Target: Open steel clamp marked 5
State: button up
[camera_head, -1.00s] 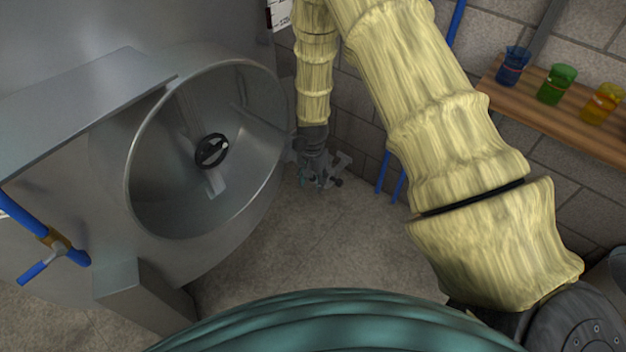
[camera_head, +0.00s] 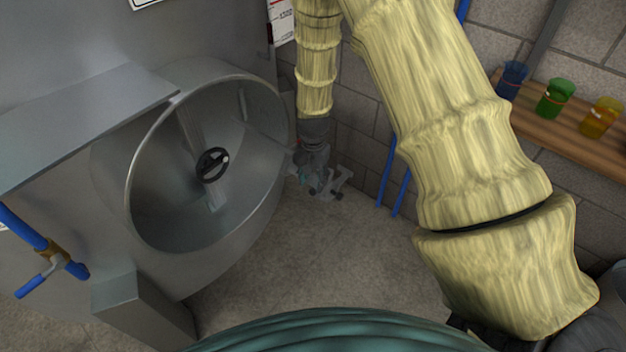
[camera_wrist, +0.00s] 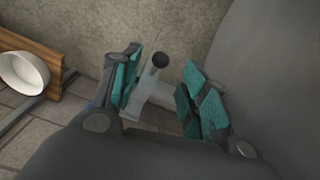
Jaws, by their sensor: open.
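A pale steel clamp (camera_wrist: 150,95) with a black ball knob shows in the wrist view between the two teal-padded fingers of my gripper (camera_wrist: 163,90). The fingers are open, one on each side, with a gap visible on the right; whether the left pad touches the steel I cannot tell. In the head view my gripper (camera_head: 314,178) hangs low, just right of the round vessel opening, with a grey clamp part (camera_head: 340,183) showing beside it. No marking 5 is legible, and my gripper hides part of the clamp.
A big steel vessel (camera_head: 75,95) with a round recess and black handwheel (camera_head: 212,164) stands at left. A blue-handled valve (camera_head: 48,262) is at its lower left. A wooden shelf (camera_head: 570,125) with coloured cups is on the right wall. The floor (camera_head: 300,260) below is bare.

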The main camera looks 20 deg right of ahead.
jog(key=shift+d, duration=0.15)
jog(key=c, duration=0.5)
jog(key=d+r+m+y+b, duration=0.1)
jog(key=d+r, duration=0.1)
jog(key=d, duration=0.1)
jog(key=d+r+m+y, duration=0.1)
jog(key=d+r+m, duration=0.1)
jog(key=d, duration=0.1)
jog(key=d+r+m+t+y+b, duration=0.1)
jog(key=d+r+m, duration=0.1)
jog(key=d, duration=0.1)
jog(key=shift+s+d+b, duration=0.15)
jog(key=shift+d+b, duration=0.15)
jog(key=shift+d, duration=0.1)
grip_shut()
jog(key=a+f+y, duration=0.1)
jog(key=a+f, duration=0.4)
jog(key=f, duration=0.5)
jog(key=shift+w+a+m+b, duration=0.25)
jog(key=shift+a+m+b, duration=0.15)
